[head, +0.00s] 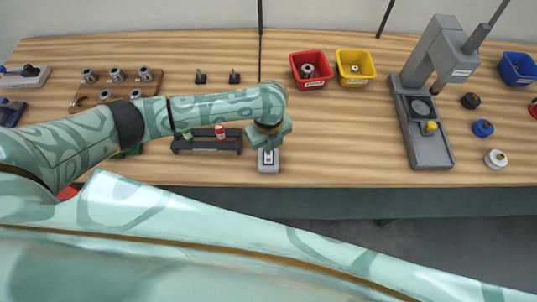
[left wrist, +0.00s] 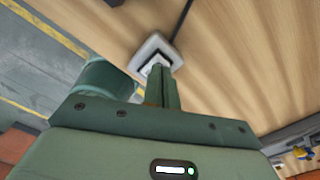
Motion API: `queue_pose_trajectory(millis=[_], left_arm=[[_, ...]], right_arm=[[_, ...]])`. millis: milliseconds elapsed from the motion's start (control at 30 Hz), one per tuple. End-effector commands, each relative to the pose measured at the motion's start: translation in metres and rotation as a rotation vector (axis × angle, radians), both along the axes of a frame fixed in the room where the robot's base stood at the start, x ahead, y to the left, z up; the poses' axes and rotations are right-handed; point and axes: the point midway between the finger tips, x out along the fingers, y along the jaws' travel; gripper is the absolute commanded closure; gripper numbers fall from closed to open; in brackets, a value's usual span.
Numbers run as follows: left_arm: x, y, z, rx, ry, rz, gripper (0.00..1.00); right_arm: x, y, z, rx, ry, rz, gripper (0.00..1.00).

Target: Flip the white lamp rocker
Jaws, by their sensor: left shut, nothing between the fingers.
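The white lamp rocker (head: 268,157) sits in a small grey switch housing (head: 269,168) near the table's front edge. In the left wrist view the rocker (left wrist: 151,64) shows pale inside a dark frame on the grey housing (left wrist: 152,45), partly hidden by my fingers. My left gripper (head: 268,145) is right above the housing, pointing down. In the left wrist view the left gripper (left wrist: 161,70) is shut and empty, its tips over the rocker. I cannot tell whether the tips touch it. My right gripper is not in view.
A dark rack (head: 207,142) with red and green items stands left of the housing. Red (head: 312,84) and yellow (head: 356,82) bins are behind. A grey press (head: 430,150) stands to the right. The wood between housing and press is clear.

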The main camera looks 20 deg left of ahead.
Motion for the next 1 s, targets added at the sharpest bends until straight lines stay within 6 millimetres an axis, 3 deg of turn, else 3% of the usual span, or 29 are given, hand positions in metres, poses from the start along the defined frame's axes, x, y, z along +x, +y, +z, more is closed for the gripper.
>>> queue_pose_trajectory(millis=[1000], left_arm=[[-0.0002, -0.0004, -0.0078, -0.001, 0.001, 0.000, 1.00]], right_arm=[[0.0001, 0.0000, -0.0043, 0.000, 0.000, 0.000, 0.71]])
